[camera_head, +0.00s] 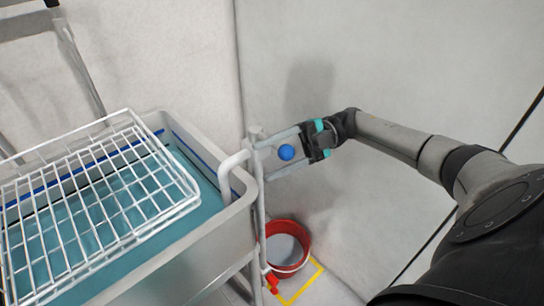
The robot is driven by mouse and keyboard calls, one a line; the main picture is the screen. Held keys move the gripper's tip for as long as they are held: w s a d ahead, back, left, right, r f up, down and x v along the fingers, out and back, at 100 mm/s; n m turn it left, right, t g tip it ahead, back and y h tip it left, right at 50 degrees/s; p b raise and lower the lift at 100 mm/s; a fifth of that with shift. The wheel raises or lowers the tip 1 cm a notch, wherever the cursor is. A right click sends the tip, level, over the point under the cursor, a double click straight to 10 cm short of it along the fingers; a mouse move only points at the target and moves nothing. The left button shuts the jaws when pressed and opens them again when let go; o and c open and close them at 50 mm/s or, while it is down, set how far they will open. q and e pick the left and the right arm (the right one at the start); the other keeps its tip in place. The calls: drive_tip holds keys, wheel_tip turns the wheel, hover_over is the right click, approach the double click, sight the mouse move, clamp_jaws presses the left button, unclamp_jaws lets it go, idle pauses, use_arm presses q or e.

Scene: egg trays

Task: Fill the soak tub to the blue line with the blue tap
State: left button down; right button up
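The soak tub (236,222) stands at the left, holding blue-green water (209,197). The blue line (195,147) shows on its inner wall, with the water surface just below it where visible. A white spout (229,168) curves over the tub's right rim; I see no clear stream from it. The blue tap's round knob (286,152) is beside the post, right of the tub. My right gripper (288,153) is at the knob, apparently open, with a gap around the knob; contact is unclear. My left gripper is out of view.
A white wire rack (186,188) lies over the tub and hides much of the water. A red bucket (304,262) stands on the floor below the tap, by yellow floor tape (312,283). Pale walls close in behind the tap.

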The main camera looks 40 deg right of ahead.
drive_tip(key=shift+o, duration=0.3)
drive_tip(key=shift+d, duration=0.1)
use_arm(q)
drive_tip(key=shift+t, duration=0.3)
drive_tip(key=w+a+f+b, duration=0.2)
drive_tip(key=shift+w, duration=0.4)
use_arm(e)
drive_tip(key=d, duration=0.7)
drive_tip(key=shift+s+d, duration=0.15)
drive_tip(key=shift+s, duration=0.05)
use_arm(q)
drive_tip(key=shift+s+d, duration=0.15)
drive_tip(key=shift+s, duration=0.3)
use_arm(e)
drive_tip(key=shift+s, duration=0.1)
